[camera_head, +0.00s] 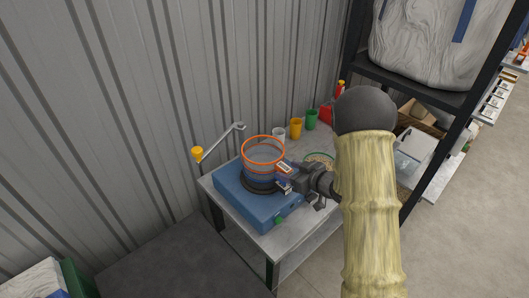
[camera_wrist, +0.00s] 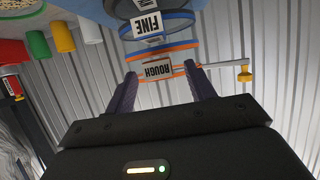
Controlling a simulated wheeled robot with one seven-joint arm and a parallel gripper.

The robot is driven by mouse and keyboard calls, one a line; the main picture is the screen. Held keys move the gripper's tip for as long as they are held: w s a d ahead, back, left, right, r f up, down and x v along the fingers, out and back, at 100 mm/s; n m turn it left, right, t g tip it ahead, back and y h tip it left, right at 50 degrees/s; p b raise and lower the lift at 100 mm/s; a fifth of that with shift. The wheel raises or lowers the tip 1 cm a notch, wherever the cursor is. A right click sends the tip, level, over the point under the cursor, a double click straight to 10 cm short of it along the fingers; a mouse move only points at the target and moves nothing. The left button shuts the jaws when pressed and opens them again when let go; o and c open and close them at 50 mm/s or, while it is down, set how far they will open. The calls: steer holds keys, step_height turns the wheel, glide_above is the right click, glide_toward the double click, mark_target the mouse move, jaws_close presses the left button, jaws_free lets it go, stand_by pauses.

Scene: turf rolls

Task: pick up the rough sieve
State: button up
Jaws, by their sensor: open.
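The rough sieve (camera_head: 263,152) has orange rims and clear walls, and sits on top of a stack in the head view. In the wrist view, which is upside down, the rough sieve (camera_wrist: 176,55) shows its white "ROUGH" label. Below it in the stack is the blue-rimmed fine sieve (camera_wrist: 170,24), labelled "FINE". My gripper (camera_head: 285,177) is at the right front side of the stack. In the wrist view my gripper (camera_wrist: 160,70) is open, with one finger either side of the label. I cannot tell whether the fingers touch the sieve.
The stack stands on a blue machine base (camera_head: 240,205) on a small table (camera_head: 283,241). A crank-like arm with a yellow knob (camera_head: 197,153) rises at left. Coloured cups (camera_head: 295,128) stand behind. A corrugated wall is close behind; a shelf rack (camera_head: 420,90) is at right.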

mark_target(287, 169)
steer(key=shift+p+x, duration=0.35)
steer(key=shift+x, duration=1.2)
steer(key=shift+r, duration=0.1)
jaws_close()
step_height(287, 169, up, 10)
steer(key=shift+r+b, duration=0.1)
steer(key=shift+b, duration=0.9)
